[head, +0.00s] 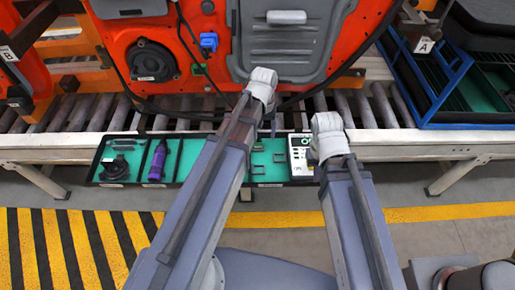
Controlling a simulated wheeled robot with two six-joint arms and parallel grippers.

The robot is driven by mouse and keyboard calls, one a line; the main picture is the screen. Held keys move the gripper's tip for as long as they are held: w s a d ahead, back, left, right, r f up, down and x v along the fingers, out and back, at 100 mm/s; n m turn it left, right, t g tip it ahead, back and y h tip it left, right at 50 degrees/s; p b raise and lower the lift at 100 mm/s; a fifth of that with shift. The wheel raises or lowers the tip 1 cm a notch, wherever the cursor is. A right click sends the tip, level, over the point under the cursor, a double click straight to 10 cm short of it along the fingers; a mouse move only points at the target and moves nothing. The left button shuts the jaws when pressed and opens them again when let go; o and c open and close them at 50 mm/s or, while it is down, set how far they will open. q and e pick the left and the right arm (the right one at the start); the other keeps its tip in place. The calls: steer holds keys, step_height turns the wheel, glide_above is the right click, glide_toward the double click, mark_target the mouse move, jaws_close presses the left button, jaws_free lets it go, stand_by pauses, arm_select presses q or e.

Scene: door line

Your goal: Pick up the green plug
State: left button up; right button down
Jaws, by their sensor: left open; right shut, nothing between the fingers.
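The green plug (199,69) is a small piece against the lower part of the orange door panel (300,88), beside a dark cable and below a blue connector (208,41). My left gripper (262,84) is in front of the panel's lower edge, to the right of the plug and slightly lower, apart from it in the picture. It is open; its fingers are mostly hidden behind its pale wrist. My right gripper (328,129) is shut and empty, lower and further right, over the right end of the tray.
A green-lined tray (133,175) with a purple bottle (158,160), a black part (114,167), small brackets and a white device (301,155) lies before the roller conveyor (75,115). A blue-edged crate (440,100) stands right. Dark cables hang across the panel.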

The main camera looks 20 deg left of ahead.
mark_target(258, 139)
arm_select(q)
steer(key=shift+w+a+f+n, duration=0.3)
steer(key=shift+w+a, duration=0.2)
steer(key=shift+a, duration=0.1)
steer(key=shift+w+a+f+n, duration=0.15)
steer(key=shift+w+a+n, duration=0.15)
steer(key=shift+w+a, duration=0.25)
step_height(258, 139, down, 2)
steer(key=b, duration=0.2)
steer(key=shift+f+b, duration=0.25)
steer(key=shift+b, duration=0.15)
steer(key=shift+f, duration=0.15)
steer(key=f+b, duration=0.5)
steer(key=shift+w+d, duration=0.2)
steer(key=shift+d, duration=0.05)
jaws_close()
